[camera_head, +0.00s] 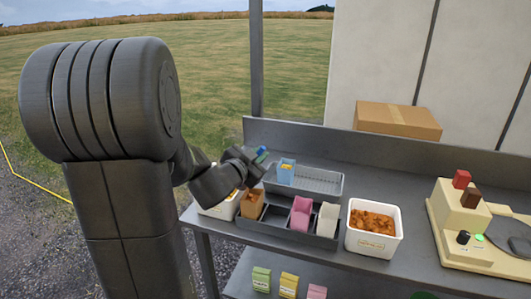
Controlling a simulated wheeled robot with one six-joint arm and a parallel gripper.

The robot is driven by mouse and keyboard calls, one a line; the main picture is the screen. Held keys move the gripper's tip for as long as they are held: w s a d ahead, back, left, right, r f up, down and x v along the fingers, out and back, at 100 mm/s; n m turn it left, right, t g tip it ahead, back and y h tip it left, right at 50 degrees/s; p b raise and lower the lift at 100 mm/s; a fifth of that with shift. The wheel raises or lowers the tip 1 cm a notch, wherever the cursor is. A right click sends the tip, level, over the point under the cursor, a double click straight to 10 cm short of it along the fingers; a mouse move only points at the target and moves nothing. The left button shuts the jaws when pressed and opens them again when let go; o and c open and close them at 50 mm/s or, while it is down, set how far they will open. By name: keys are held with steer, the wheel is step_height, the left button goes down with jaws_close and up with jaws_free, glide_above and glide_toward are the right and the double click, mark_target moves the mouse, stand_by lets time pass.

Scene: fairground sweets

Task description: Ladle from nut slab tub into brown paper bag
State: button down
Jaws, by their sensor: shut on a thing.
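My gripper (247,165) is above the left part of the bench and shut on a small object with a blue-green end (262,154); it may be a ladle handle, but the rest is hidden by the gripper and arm. The brown paper bag (250,206) stands upright in the left of a dark divided rack, just below my gripper. A white tub (217,211) at the left is partly hidden by my arm. Another white tub (374,246) right of the rack holds orange-brown chunks. I cannot read either label, so which holds nut slab is unclear.
The dark rack (285,227) also holds a pink bag (300,213) and a cream bag (327,219). Behind it, a blue bag (286,174) stands in a grey tray (320,182). A cream scale (462,226) stands right. A cardboard box (397,119) is behind the bench.

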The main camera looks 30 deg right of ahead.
steer(key=w+a+r+n+h+p, duration=0.1)
steer(key=w+a+r+n+p, duration=0.3)
steer(key=p, duration=0.3)
steer(key=shift+w+r+n+p, duration=0.3)
steer(key=shift+r+n, duration=0.3)
steer(key=shift+r, duration=0.2)
